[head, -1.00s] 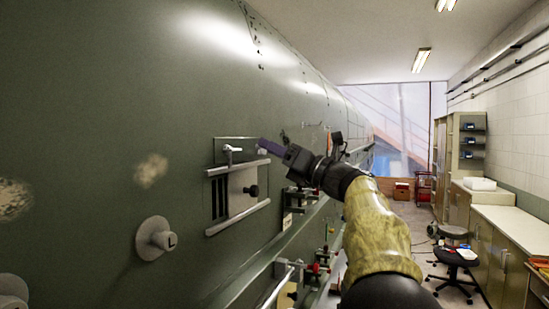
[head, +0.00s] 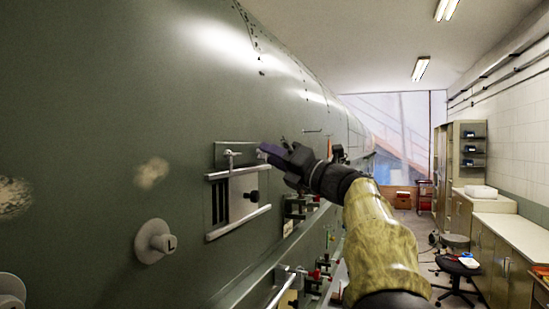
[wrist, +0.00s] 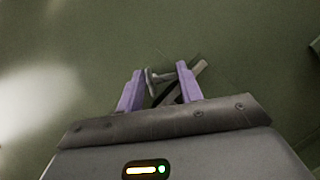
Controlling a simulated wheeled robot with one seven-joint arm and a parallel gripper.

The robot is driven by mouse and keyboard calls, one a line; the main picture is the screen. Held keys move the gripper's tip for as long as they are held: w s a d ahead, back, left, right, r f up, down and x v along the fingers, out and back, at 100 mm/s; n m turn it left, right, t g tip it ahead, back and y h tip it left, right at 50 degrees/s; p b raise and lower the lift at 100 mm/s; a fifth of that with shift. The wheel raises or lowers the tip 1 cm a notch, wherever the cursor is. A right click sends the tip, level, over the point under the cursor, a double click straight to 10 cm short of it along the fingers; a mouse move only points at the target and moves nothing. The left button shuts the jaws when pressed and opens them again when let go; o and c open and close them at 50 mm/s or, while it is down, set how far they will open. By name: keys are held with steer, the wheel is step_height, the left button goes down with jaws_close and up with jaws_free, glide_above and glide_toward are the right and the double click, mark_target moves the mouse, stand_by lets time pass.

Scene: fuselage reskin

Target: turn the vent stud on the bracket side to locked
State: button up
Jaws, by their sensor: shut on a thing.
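In the wrist view a small grey T-shaped stud (wrist: 156,77) sits between the two purple fingers of my gripper (wrist: 160,71). The fingers stand apart with the stud's crossbar between them, so my gripper is shut on it. In the head view my gripper (head: 266,151) reaches the green fuselage at the upper right of the vent panel (head: 243,195). A T-shaped piece (head: 231,155) shows just left of the fingertips there; I cannot tell if it is the same stud. No lock marking can be read at the stud.
A round knob marked L (head: 154,241) sticks out at lower left.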

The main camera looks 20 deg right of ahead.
steer(key=o, duration=1)
steer(key=shift+w+d, duration=0.1)
